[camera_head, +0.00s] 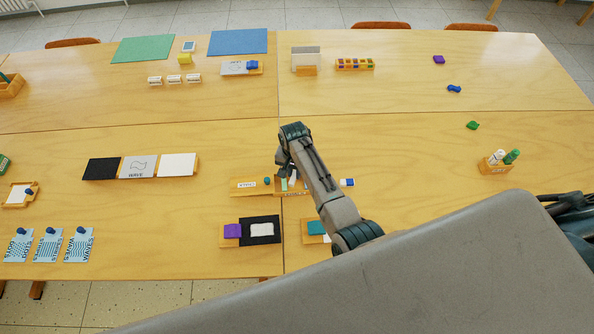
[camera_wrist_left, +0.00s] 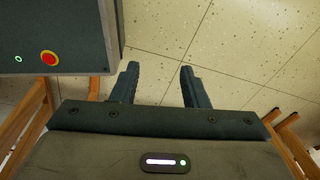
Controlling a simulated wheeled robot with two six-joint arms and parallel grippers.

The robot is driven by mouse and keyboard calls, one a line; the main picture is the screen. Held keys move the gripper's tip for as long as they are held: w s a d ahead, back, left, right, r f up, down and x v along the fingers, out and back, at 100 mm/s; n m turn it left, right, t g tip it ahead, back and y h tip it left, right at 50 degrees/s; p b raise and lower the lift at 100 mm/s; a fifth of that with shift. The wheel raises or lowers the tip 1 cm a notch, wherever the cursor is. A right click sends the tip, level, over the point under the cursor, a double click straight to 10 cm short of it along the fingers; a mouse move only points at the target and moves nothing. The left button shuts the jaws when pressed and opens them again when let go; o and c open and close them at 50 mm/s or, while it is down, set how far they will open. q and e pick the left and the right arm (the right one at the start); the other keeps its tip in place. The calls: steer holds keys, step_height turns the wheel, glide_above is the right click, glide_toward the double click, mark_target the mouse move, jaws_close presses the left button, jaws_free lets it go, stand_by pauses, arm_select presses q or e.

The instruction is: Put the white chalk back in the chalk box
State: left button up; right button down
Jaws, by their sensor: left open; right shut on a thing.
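The long wooden chalk box (camera_head: 243,190) with a label lies near the middle of the table in the head view. The arm hides part of the box and most of the grip. My left gripper (camera_wrist_left: 160,70) is open and empty above the floor in the left wrist view.
A black frame with a white pad (camera_head: 262,230) and a purple block (camera_head: 232,231) lie in front of the box. A teal item (camera_head: 316,227) is beside the arm. A three-panel board (camera_head: 138,166) lies left, and a pen holder (camera_head: 494,166) stands right. Table between is clear.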

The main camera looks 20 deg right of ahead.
mark_target(295, 178)
step_height(295, 178, down, 3)
steer(key=shift+f+b, duration=0.15)
steer(key=shift+b, duration=0.85)
steer(key=shift+d+f, duration=0.1)
steer(key=shift+d, duration=0.15)
steer(key=shift+s+a+f, duration=0.1)
steer(key=shift+a+f, duration=0.05)
steer(key=c, duration=1.7)
jaws_free()
arm_select(q)
steer(key=f, duration=0.1)
steer(key=d+f, duration=0.1)
steer(key=w+f, duration=0.1)
steer(key=shift+d+f, duration=0.1)
steer(key=shift+d, duration=0.2)
steer(key=shift+s, duration=0.1)
arm_select(e)
steer(key=shift+r, duration=0.3)
arm_select(q)
steer(key=shift+d+f+b, duration=0.2)
steer(key=shift+f+b, duration=0.8)
steer(key=shift+b, duration=0.1)
arm_select(e)
step_height(295, 178, up, 12)
steer(key=shift+f, duration=0.1)
